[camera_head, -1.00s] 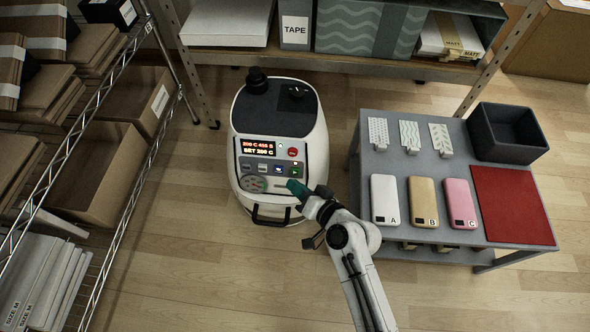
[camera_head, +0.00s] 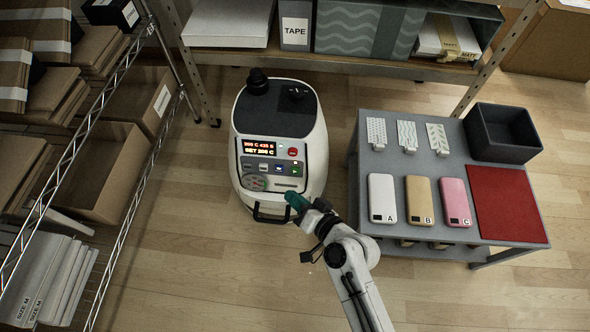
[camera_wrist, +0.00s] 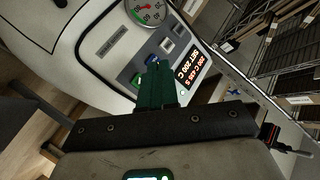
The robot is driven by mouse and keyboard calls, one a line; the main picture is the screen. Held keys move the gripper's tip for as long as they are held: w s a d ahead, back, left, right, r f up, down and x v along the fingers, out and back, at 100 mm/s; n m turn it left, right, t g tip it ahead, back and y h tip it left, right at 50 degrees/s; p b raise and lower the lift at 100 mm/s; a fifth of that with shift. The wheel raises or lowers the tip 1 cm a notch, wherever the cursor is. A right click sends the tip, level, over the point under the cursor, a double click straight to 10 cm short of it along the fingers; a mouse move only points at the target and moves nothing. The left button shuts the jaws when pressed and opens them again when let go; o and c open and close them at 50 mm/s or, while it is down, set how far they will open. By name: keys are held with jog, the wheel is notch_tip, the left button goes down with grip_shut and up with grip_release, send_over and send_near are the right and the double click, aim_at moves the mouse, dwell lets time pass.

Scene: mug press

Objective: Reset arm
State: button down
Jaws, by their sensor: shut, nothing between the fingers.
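The mug press machine (camera_head: 275,130) is a white and dark grey unit on the floor in the middle of the head view. Its front panel has a lit display (camera_head: 259,147), coloured buttons and a round gauge (camera_head: 252,181). My gripper (camera_head: 292,197), with green fingers, is at the lower front edge of the machine, near its black handle (camera_head: 270,215). In the wrist view the green fingers (camera_wrist: 157,72) are together and empty, in front of the panel with the gauge (camera_wrist: 146,10) and display (camera_wrist: 192,66). I cannot tell whether they touch the panel.
A grey table (camera_head: 395,160) at the right holds three phone-like items, three patterned tags, a red mat (camera_head: 506,205) and a dark bin (camera_head: 503,133). A wire rack (camera_head: 128,190) stands at the left, a shelf (camera_head: 345,66) behind. Wooden floor is free around the machine.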

dwell(0.4)
jog(key=s+d+r+g+h, duration=0.2)
jog(key=s+d+r+h, duration=0.15)
jog(key=d, duration=0.55)
jog(key=s+d+r+g+h, duration=0.1)
jog(key=s+d+r+h, duration=0.3)
jog(key=d, duration=0.5)
jog(key=s+d+r+g+h, duration=0.25)
jog(key=s+d, duration=0.25)
jog(key=d, duration=0.4)
jog(key=s+d+f+g, duration=0.3)
jog(key=s+f, duration=0.3)
jog(key=s, duration=0.5)
notch_tip(320, 180, up, 36)
jog(key=p, duration=3.7)
jog(key=shift+s+a+r+h, duration=0.15)
jog(key=shift+s+h, duration=0.15)
jog(key=shift+s, duration=0.1)
jog(key=shift+g, duration=0.25)
